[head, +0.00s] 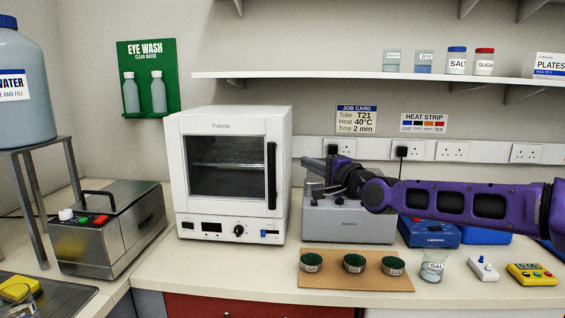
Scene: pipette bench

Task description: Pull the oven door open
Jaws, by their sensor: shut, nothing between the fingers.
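The white oven (232,122) stands on the bench left of centre. Its door (226,167) is closed, with a dark window through which a rack shows. A black vertical handle (271,176) runs down the door's right side. My gripper (312,172) is to the right of the oven, in front of a grey boxy machine. Its fingers point left toward the handle; it is shut and empty. In this view a gap lies between the fingertips and the handle. How far apart they are in depth I cannot tell.
The grey machine (347,222) stands right of the oven, under my arm. A brown board (345,283) with several small dark-topped pots lies in front. A metal bath (105,240) stands left. Bare bench lies before the oven. A shelf (380,76) runs above.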

